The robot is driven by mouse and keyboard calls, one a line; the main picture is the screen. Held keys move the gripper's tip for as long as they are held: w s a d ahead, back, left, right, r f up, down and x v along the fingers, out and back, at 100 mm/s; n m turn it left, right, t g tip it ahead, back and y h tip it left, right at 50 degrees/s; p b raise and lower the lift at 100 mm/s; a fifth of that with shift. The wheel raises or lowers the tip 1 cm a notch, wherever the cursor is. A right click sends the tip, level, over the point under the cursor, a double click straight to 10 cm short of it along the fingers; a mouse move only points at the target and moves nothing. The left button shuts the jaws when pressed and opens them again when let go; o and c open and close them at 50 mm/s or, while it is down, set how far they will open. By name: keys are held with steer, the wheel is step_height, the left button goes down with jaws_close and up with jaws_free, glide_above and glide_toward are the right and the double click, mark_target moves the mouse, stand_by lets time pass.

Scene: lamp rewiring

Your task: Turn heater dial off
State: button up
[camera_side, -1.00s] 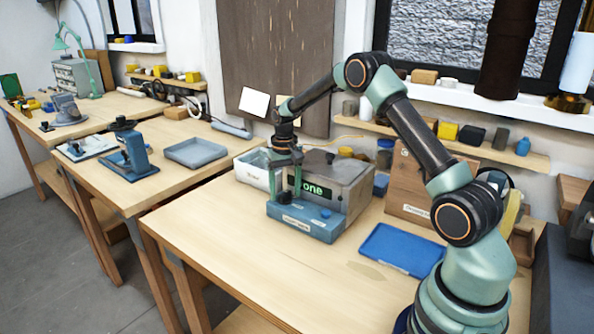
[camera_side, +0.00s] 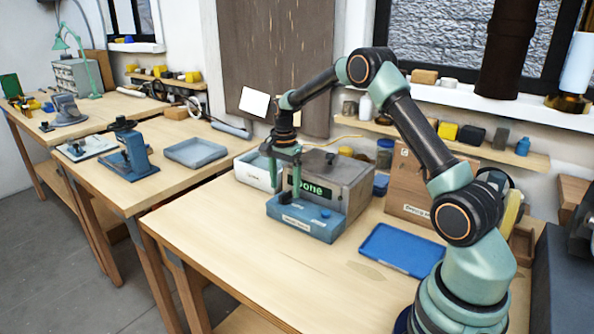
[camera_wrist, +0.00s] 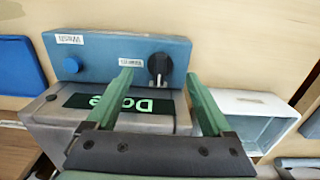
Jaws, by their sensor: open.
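The heater is a grey box (camera_side: 345,180) with a blue control panel (camera_side: 325,228) along its front. Its lit display (camera_wrist: 130,104) shows green letters that read "Done", upside down in the wrist view. A black dial (camera_wrist: 160,66) with a pale pointer mark is on the panel, beside a small label. My gripper (camera_wrist: 159,76) is open, its two green fingers spread either side of the dial in the wrist view, with nothing between them. In the side view my gripper (camera_side: 285,185) hangs over the panel's left part; its fingers partly cover the display.
A round blue button (camera_wrist: 71,65) is on the same panel. A white open bin (camera_side: 258,170) stands close beside the heater. A blue tray (camera_side: 402,250) lies to the right, with a wooden box (camera_side: 408,185) behind. The front of the table (camera_side: 250,275) is clear.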

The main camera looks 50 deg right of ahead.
mark_target(285, 193)
step_height(285, 193, up, 11)
steer(key=s+a+r+n+t, duration=0.3)
steer(key=s+a+r+n, duration=0.5)
steer(key=a+n, duration=0.15)
steer(key=s+a+n+t, duration=0.1)
steer(key=s+a+n, duration=0.5)
steer(key=s, duration=0.3)
steer(key=shift+a+t, duration=0.4)
steer(key=shift+s+f, duration=0.1)
steer(key=shift+s, duration=0.05)
steer(key=shift+s+a+f+n+t, duration=0.2)
steer(key=shift+s+a+f+n, duration=0.2)
steer(key=shift+s+n, duration=0.3)
steer(key=shift+s+a+f+n+t, duration=0.2)
steer(key=shift+s+a+f+n, duration=0.15)
steer(key=shift+s+n, duration=0.25)
